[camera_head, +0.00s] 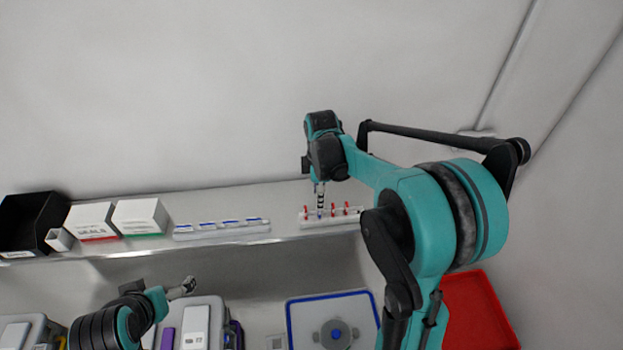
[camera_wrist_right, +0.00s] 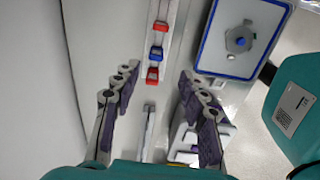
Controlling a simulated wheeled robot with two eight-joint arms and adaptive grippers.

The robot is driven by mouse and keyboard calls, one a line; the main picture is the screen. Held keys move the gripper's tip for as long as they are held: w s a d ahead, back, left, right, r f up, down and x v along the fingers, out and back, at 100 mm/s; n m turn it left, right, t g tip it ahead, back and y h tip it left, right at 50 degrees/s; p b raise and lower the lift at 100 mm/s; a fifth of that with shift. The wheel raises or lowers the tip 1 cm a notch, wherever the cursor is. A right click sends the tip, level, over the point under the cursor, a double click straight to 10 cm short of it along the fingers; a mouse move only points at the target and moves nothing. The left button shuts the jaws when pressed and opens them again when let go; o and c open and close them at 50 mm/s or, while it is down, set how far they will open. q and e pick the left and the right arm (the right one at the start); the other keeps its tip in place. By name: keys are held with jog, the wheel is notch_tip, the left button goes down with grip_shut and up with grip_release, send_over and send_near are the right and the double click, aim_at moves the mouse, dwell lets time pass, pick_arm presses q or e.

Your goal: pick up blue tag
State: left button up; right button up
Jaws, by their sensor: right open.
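The blue tag (camera_wrist_right: 156,53) sits in a row between two red tags (camera_wrist_right: 161,25) (camera_wrist_right: 152,73) on a narrow white rack in the right wrist view. In the head view the white rack (camera_head: 330,221) lies on the shelf, and the blue tag is mostly hidden by my gripper. In the head view my right gripper (camera_head: 320,203) points down over the rack. My left gripper (camera_head: 184,288) is low at the left, away from the tags; its jaws are unclear.
On the shelf (camera_head: 285,196) to the left stand a second white rack with blue pieces (camera_head: 221,229), two white boxes (camera_head: 92,221) (camera_head: 140,217) and a black bin (camera_head: 30,221). Below are a blue-rimmed tray (camera_head: 291,325) and a red bin (camera_head: 475,308).

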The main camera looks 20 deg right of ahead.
aim_at(319, 214)
notch_tip(319, 214, down, 2)
jog(key=shift+w+n+b, duration=0.1)
jog(key=shift+n+b, duration=0.2)
jog(key=shift+b, duration=0.45)
jog(key=shift+f, duration=0.25)
jog(key=f+b, duration=0.1)
jog(key=f, duration=0.2)
jog(key=f+b, duration=0.1)
jog(key=shift+w+d+f+b, duration=0.3)
jog(key=shift+f+b, duration=0.05)
pick_arm(q)
notch_tip(319, 214, down, 3)
jog(key=shift+a+f, duration=0.1)
jog(key=shift+a, duration=0.05)
pick_arm(e)
jog(key=shift+s, duration=0.1)
jog(key=c, duration=0.8)
